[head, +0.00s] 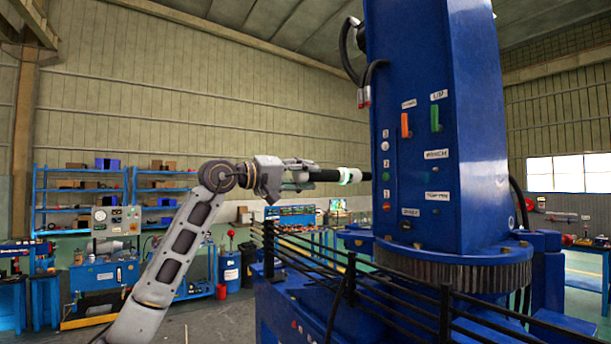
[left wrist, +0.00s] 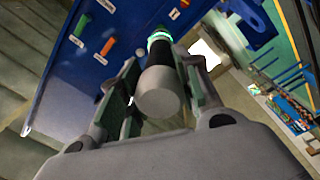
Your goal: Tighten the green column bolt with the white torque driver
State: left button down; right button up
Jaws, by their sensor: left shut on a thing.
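My left gripper (head: 300,175) is shut on the torque driver (head: 330,175), which lies about level and points right at the blue column (head: 440,120). The driver has a black shaft and a glowing pale green ring near its front. In the left wrist view its pale grey rounded end (left wrist: 160,92) sits between the fingers, with the green ring (left wrist: 160,38) beyond. Its tip is at or very near the column's left edge; contact cannot be told. A row of small coloured round fittings (head: 386,163) runs down the column face. I cannot tell which is the green bolt. My right gripper is out of view.
Green and orange handles (head: 435,118) with labels stick out from the column face. Black railings (head: 350,275) run in front of the toothed column base (head: 455,268). Blue shelves (head: 110,195) and a machine with a gauge (head: 105,260) stand at the back left.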

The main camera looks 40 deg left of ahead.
aim_at(329, 174)
pick_arm(q)
jog(key=shift+r, duration=0.15)
dwell(0.4)
jog(key=shift+p+x, duration=1.05)
jog(key=shift+x, duration=0.3)
jog(key=shift+p+x, duration=0.5)
jog(key=shift+x, duration=1.95)
dwell(3.6)
